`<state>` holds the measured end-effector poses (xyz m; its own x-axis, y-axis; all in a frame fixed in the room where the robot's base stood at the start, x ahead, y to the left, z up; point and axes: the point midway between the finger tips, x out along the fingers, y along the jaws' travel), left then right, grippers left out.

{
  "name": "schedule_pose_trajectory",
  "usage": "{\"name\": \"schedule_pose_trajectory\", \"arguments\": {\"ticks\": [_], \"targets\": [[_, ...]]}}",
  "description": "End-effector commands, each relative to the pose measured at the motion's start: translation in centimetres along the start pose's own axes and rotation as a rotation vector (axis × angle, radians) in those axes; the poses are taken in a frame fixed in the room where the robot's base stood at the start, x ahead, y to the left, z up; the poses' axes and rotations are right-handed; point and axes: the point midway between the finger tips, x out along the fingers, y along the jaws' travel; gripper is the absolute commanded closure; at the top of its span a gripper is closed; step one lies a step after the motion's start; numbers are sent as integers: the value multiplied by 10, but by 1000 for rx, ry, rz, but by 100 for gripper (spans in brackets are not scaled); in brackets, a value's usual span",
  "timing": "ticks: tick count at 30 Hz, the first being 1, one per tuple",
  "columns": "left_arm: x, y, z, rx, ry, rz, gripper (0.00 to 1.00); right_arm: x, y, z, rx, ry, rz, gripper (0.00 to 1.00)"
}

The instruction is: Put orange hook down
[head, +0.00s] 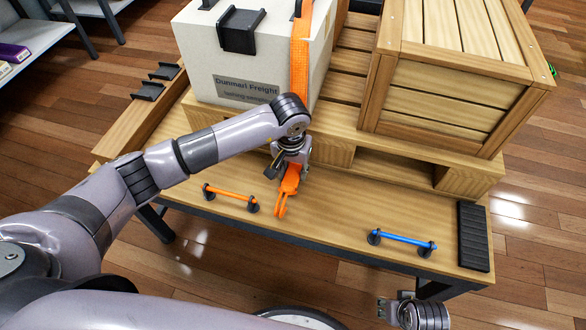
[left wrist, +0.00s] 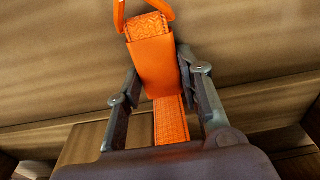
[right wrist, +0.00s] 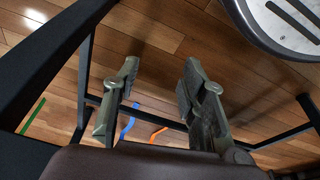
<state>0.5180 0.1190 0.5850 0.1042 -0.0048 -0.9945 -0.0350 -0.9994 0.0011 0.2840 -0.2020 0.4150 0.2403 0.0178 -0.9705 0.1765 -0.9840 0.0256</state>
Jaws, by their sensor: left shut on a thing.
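The orange hook (head: 284,195) hangs below my left gripper (head: 290,168), its forked end toward the table's front edge. In the left wrist view my left gripper (left wrist: 158,98) is shut on the hook's orange body (left wrist: 152,62), a finger on each side. The orange strap (head: 300,50) runs down over the white box. An orange bar (head: 230,196) on dark posts stands on the table left of the hook. Whether the hook touches the table I cannot tell. My right gripper (head: 398,312) is beyond the table's front edge; in the right wrist view (right wrist: 155,85) it is open and empty.
The white box (head: 240,92) and a wooden crate (head: 450,95) stand on the pallet (head: 350,90) at the back. A blue bar (head: 402,239) on dark posts and a black ribbed pad (head: 473,237) are at the table's right.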

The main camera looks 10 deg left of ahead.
Motion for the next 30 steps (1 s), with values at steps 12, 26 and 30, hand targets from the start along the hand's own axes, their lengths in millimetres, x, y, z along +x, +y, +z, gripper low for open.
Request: {"name": "schedule_pose_trajectory", "arguments": {"ticks": [12, 26, 30], "targets": [[3, 0, 0, 0, 1, 0, 79, -11, 1, -3, 1, 6, 1, 61], [4, 0, 0, -1, 0, 0, 51, -17, 1, -2, 2, 6, 1, 61], [4, 0, 0, -1, 0, 0, 46, -16, 1, -2, 2, 5, 1, 61]]}}
